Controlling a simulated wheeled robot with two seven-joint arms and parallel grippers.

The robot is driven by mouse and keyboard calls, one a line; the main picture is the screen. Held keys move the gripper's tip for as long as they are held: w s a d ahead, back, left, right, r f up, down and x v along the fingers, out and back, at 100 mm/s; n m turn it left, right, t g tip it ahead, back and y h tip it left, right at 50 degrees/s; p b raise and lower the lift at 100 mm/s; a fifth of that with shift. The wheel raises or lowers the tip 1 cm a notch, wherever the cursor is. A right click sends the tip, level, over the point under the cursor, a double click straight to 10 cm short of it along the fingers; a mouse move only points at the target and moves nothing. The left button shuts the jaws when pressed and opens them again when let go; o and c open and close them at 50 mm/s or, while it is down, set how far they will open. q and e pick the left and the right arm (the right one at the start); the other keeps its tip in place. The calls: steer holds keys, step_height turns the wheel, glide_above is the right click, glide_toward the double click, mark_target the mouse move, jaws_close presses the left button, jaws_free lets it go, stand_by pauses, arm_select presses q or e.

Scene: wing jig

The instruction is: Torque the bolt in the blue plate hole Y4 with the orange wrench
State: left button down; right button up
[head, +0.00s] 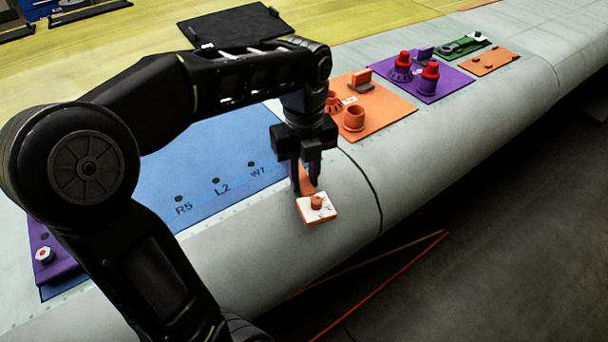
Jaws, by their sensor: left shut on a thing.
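The blue plate (228,150) lies on the grey wing, partly covered by my left arm. Labels R5, L2 and W7 show beside dark holes along its near edge. I cannot see the label Y4 or its bolt; part of the plate is hidden behind my arm. My left gripper (306,178) points down and is shut on an orange tool, which looks like the orange wrench (318,212). Its lower end is a block with a white face and an orange knob. It is right of W7, over the wing's near side. My right gripper is not in view.
An orange plate (390,117) with raised fittings lies to the right. Beyond it are a purple plate (453,84), a green plate (461,46) and a small orange plate (491,63). A purple piece (57,266) with a white-and-red part is at left. The wing drops to dark floor.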

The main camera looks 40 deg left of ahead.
mark_target(264, 190)
arm_select(q)
steer(key=shift+s+a+f+m, duration=0.1)
steer(key=shift+s+a+m, duration=0.75)
steer(key=shift+s+m, duration=0.3)
steer(key=shift+a, duration=0.1)
steer(key=shift+s+a+f+m, duration=0.1)
steer(key=shift+s+a+m, duration=0.8)
steer(key=shift+m, duration=0.35)
steer(key=shift+a, duration=0.15)
steer(key=shift+s+a+m, duration=0.3)
steer(key=shift+a+m, duration=0.25)
steer(key=shift+m, duration=0.05)
steer(key=shift+s+a+m, duration=0.25)
steer(key=shift+a+m, duration=0.3)
steer(key=shift+m, duration=0.05)
